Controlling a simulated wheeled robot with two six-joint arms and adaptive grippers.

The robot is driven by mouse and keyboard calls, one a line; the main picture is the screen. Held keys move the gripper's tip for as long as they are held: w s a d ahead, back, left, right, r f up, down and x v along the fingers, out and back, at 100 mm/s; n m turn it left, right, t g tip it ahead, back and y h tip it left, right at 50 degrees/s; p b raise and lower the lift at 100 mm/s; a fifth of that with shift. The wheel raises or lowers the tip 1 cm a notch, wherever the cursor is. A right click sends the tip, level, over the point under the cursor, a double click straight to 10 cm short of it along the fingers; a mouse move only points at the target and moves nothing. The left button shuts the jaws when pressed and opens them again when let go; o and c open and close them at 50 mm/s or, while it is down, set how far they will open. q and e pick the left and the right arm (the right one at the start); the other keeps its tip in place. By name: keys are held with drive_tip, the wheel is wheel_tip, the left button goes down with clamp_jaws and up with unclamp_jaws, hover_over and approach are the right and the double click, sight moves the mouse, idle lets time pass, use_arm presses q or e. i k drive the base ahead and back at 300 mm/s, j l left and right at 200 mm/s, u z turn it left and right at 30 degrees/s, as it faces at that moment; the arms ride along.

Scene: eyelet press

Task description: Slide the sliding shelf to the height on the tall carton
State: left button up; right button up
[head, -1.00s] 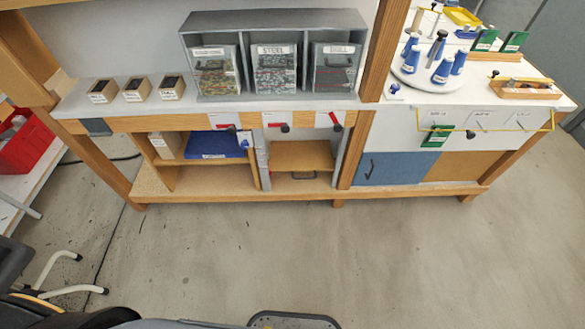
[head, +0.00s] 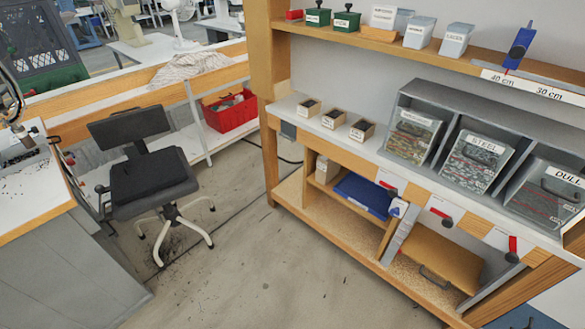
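A brown board with a dark handle (head: 440,254) sits between grey upright rails in the bay under the bench; it looks like the sliding shelf, though I cannot be sure. A blue board (head: 362,196) lies in the bay to its left. Small pale cartons (head: 327,170) stand at that bay's left end; I cannot tell whether one is the tall carton, and no height marking is readable on them. Neither of my grippers is in view.
The bench (head: 345,142) carries three small labelled boxes and a grey bin rack (head: 450,112). The upper shelf holds a blue clamp-like piece (head: 520,45) by a strip marked 40 cm and 30 cm. A swivel chair (head: 150,180) stands left; floor between is clear.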

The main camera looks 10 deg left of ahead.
sight(462, 268)
drive_tip(key=z, duration=1.35)
